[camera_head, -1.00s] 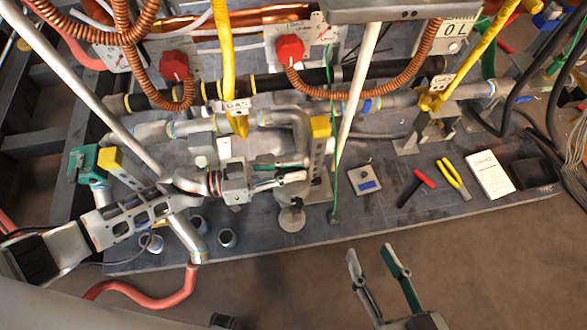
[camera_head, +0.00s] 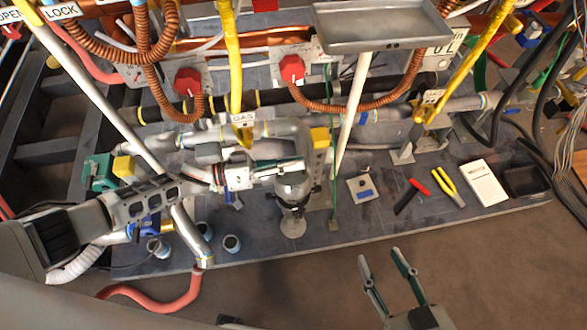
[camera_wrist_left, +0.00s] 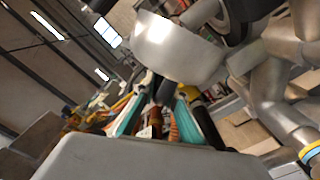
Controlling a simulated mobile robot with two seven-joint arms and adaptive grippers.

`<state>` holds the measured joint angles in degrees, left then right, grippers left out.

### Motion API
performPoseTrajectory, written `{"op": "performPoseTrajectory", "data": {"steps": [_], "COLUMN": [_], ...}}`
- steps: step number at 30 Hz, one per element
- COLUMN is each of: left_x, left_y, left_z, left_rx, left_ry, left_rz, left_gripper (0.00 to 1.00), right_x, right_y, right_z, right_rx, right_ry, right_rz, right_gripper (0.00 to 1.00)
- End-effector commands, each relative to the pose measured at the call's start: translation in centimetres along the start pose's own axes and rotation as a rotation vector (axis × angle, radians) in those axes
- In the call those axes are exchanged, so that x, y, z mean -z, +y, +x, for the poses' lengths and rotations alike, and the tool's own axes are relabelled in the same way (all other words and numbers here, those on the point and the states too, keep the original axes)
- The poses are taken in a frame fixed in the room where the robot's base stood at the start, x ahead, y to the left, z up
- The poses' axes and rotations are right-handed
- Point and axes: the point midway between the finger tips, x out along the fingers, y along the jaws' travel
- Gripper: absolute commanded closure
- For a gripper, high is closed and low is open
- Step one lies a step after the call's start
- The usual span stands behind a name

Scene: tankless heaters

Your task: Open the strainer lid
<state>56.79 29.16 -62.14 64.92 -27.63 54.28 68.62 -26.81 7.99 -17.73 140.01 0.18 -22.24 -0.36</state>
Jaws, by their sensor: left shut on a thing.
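The strainer is a silver metal body (camera_head: 292,187) on the grey pipework, in the middle of the head view. My left gripper (camera_head: 290,165) reaches in from the left at its top, with its fingers close together. In the left wrist view, my teal-padded fingers (camera_wrist_left: 160,118) are shut on a small dark handle (camera_wrist_left: 165,90) beneath a rounded silver part (camera_wrist_left: 178,48), which looks like the strainer lid. The exact grip is partly hidden. My right gripper (camera_head: 382,268) is open and empty over the brown floor, in front of the board.
The pipework stands on a dark board (camera_head: 330,235). Yellow (camera_head: 228,60) and white (camera_head: 352,110) poles and copper hoses rise close around the strainer. Red pliers (camera_head: 412,192), yellow pliers (camera_head: 447,188) and a white box (camera_head: 484,182) lie to the right.

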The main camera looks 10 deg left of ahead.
Motion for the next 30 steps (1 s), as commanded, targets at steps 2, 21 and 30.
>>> {"op": "performPoseTrajectory", "data": {"steps": [2, 21, 30], "left_x": [0.42, 1.02, 0.98], "left_y": [-0.10, -0.87, -0.88], "left_z": [0.03, 0.00, -0.01], "left_rx": [-0.004, -0.001, 0.000], "left_ry": [0.002, 0.003, 0.002], "left_rz": [-0.026, -0.020, -0.019], "left_gripper": [1.00, 1.00, 0.73], "right_x": [0.19, 0.46, 0.48], "right_y": [0.07, 0.18, 0.18], "right_z": [-0.01, 0.07, 0.06], "right_rx": [-0.001, -0.003, -0.002], "right_ry": [0.003, 0.010, 0.010], "right_rz": [-0.002, -0.003, -0.003], "right_gripper": [0.60, 0.60, 0.60]}}
